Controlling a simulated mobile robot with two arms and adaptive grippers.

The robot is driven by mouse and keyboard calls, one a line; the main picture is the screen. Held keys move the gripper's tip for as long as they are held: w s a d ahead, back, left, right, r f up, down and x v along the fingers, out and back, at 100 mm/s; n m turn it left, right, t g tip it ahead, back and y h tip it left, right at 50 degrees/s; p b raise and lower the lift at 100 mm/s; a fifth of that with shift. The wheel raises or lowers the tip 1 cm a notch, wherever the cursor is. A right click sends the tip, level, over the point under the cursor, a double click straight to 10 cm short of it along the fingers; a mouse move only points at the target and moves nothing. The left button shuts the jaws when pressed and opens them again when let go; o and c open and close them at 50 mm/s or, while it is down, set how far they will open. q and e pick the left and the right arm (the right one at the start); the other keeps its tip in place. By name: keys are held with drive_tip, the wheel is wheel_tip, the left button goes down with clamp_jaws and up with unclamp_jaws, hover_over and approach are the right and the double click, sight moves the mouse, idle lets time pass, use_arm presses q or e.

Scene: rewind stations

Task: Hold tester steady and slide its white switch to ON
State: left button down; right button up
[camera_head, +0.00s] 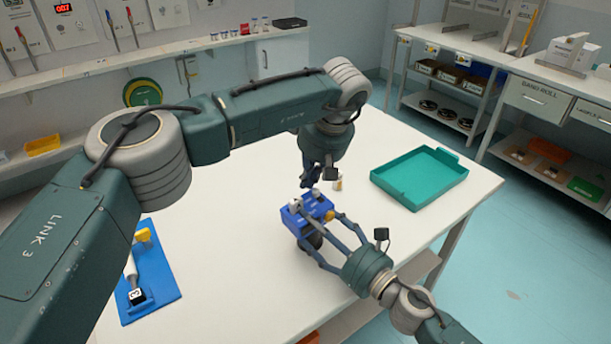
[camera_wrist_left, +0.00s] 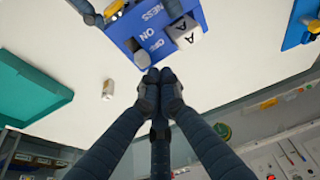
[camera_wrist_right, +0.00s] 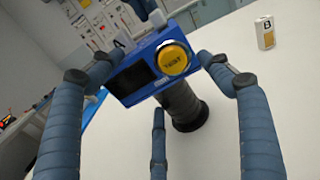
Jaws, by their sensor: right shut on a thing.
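The tester, a blue box (camera_head: 293,222), stands above the white table on a dark round base, with a yellow button (camera_wrist_right: 173,60) and a dark screen (camera_wrist_right: 130,78) in the right wrist view. My right gripper (camera_head: 318,230) is shut on the tester, its fingers around the box's sides. My left gripper (camera_wrist_left: 158,76) is shut with its fingertips together, just beside the tester's edge. A pale knob (camera_wrist_left: 141,59), seemingly the switch, is close by the fingertips near the ON and OFF lettering. I cannot tell whether they touch. White blocks marked A (camera_wrist_left: 187,31) sit at the tester.
A small white cell marked B (camera_wrist_right: 265,33) stands on the table (camera_head: 240,260) near the tester. An empty teal tray (camera_head: 420,178) is at the right. A blue board (camera_head: 160,285) with a white-and-yellow tool lies at the left. The table between is clear.

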sight(312, 190)
drive_tip(key=shift+d+f, duration=0.1)
drive_tip(key=shift+f, duration=0.25)
use_arm(q)
drive_tip(key=shift+s+d, duration=0.75)
drive_tip(key=shift+s, duration=0.15)
use_arm(e)
drive_tip(key=shift+s, duration=0.1)
use_arm(q)
drive_tip(key=w+a, duration=0.3)
drive_tip(key=v, duration=1)
drive_tip(key=shift+d, duration=0.15)
drive_tip(key=shift+r, duration=0.1)
use_arm(e)
drive_tip(key=o, duration=1.4)
drive_tip(key=shift+f, duration=0.1)
use_arm(q)
drive_tip(key=shift+w, duration=0.15)
use_arm(e)
drive_tip(key=shift+o, duration=0.6)
drive_tip(key=shift+r, duration=0.2)
